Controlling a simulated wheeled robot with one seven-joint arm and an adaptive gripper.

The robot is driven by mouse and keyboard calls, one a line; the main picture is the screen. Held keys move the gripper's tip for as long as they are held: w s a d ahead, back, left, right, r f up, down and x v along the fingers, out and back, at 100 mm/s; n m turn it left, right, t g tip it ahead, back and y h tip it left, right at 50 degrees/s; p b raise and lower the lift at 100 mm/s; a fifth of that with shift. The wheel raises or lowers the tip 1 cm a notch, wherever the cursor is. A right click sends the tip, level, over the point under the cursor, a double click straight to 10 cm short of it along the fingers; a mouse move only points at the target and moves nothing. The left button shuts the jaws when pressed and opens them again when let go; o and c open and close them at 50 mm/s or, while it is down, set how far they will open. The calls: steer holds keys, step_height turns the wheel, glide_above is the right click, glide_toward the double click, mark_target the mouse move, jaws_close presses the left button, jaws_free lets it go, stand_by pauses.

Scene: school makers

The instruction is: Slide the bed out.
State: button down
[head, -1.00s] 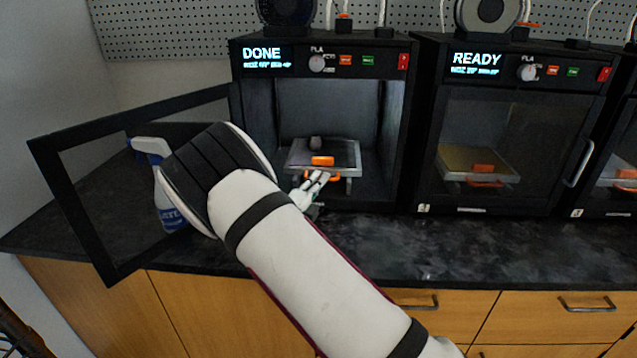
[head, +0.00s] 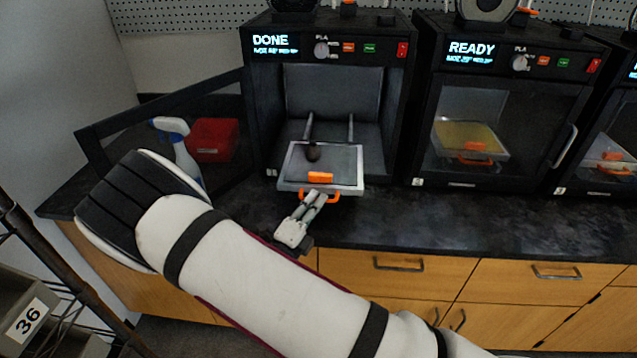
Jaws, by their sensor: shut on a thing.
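The bed (head: 340,172) is a flat grey plate in the open printer (head: 262,90) whose screen reads DONE. It sticks out past the printer's front edge on two rails, which show behind it. A small dark object and an orange block (head: 320,178) sit on it. An orange handle (head: 330,196) is at its front edge. My gripper (head: 318,196) is shut on the handle, in front of the printer; its fingertips are partly hard to make out.
The printer's framed door (head: 90,150) stands open to the left. Behind it are a spray bottle (head: 183,155) and a red box (head: 213,140). A closed printer reading READY (head: 500,85) stands to the right. Black counter (head: 430,220) is clear in front of it.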

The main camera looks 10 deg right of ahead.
steer(key=s, duration=0.1)
steer(key=s+a, duration=0.1)
steer(key=shift+s+p, duration=0.35)
steer(key=shift+s, duration=0.05)
steer(key=shift+s+f, duration=0.15)
steer(key=shift+s, duration=0.05)
steer(key=c, duration=1.7)
jaws_free()
steer(key=shift+s+a, duration=0.1)
steer(key=shift+s, duration=0.05)
steer(key=v, duration=1.2)
